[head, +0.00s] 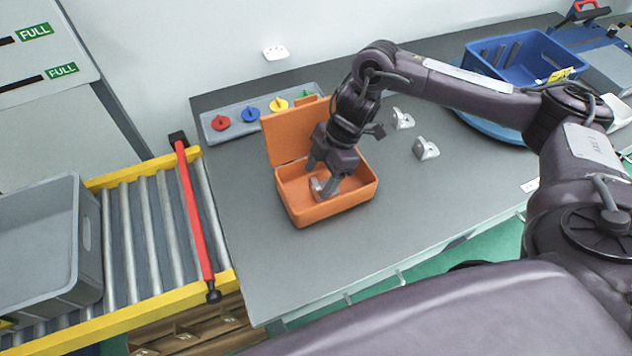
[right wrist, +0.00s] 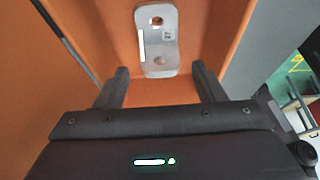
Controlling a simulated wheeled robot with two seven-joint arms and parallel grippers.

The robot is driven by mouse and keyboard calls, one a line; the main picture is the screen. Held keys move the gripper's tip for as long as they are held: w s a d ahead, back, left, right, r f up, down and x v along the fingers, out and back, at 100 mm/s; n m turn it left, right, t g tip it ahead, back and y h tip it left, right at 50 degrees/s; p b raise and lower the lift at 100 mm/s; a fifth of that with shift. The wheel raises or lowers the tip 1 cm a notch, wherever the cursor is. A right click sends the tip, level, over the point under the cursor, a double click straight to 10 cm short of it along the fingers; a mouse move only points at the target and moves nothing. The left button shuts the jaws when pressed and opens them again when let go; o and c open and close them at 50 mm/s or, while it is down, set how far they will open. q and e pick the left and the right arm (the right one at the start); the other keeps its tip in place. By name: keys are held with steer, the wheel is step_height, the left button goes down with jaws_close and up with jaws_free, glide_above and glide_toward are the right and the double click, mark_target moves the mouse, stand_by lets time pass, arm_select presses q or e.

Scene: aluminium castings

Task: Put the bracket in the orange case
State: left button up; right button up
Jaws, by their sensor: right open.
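The orange case (head: 352,200) stands open on the grey table, its lid raised at the back. A grey metal bracket (head: 318,186) lies inside the case, partly hidden by my right gripper (head: 322,182). In the right wrist view the bracket (right wrist: 157,40) shows a plate with two holes on the orange floor (right wrist: 220,30). My right gripper (right wrist: 163,88) is open, its fingers reaching down into the case, with the bracket beyond the fingertips. I cannot tell whether a finger touches it. My left gripper is not in view.
Two more metal brackets (head: 426,149) (head: 402,119) stand on the table right of the case. A grey tray with coloured knobs (head: 250,114) lies behind it. A blue crate (head: 520,60) is at the back right. A roller conveyor (head: 150,230) with a grey bin (head: 50,245) is left.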

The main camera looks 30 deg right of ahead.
steer(key=v, duration=0.9)
